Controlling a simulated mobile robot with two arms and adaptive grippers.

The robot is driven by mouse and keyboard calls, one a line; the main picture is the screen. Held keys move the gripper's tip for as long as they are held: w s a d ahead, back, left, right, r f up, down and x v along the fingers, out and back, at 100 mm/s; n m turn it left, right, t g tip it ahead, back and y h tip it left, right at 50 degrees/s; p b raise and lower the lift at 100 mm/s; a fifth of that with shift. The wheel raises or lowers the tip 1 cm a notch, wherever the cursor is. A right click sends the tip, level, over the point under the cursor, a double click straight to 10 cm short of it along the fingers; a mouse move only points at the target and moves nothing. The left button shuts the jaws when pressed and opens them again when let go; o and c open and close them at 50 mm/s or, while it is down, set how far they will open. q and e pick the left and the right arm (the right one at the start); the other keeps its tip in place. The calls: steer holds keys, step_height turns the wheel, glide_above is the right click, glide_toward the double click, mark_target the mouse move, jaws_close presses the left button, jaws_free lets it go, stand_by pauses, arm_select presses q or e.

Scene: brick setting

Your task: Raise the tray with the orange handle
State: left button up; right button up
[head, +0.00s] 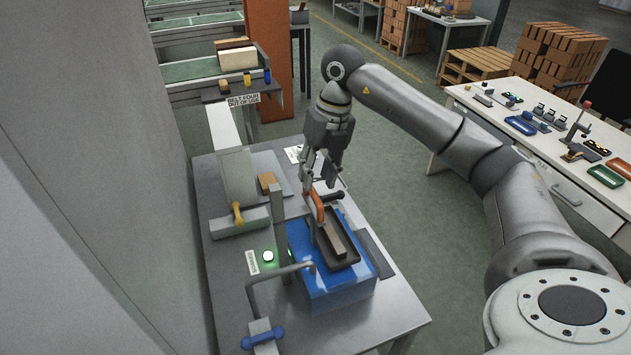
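The tray (350,263) is dark and narrow, with a light bar-shaped piece lying in it. It sits in the top of a blue box (338,292) on a metal table. Its orange handle (316,205) stands up at the tray's far end. My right gripper (322,183) points down just above the orange handle, with its fingers apart. I cannot tell whether a finger touches the handle. My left gripper is not in view.
A bent grey bar (262,281) and a grey post (278,215) stand left of the blue box. A grey block with a yellow handle (238,215) lies farther left. A white workbench (480,115) with small parts is at right, across open green floor.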

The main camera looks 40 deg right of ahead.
step_height(320, 180, up, 9)
steer(key=d, duration=0.1)
steer(key=shift+s+d, duration=0.25)
steer(key=shift+d, duration=0.1)
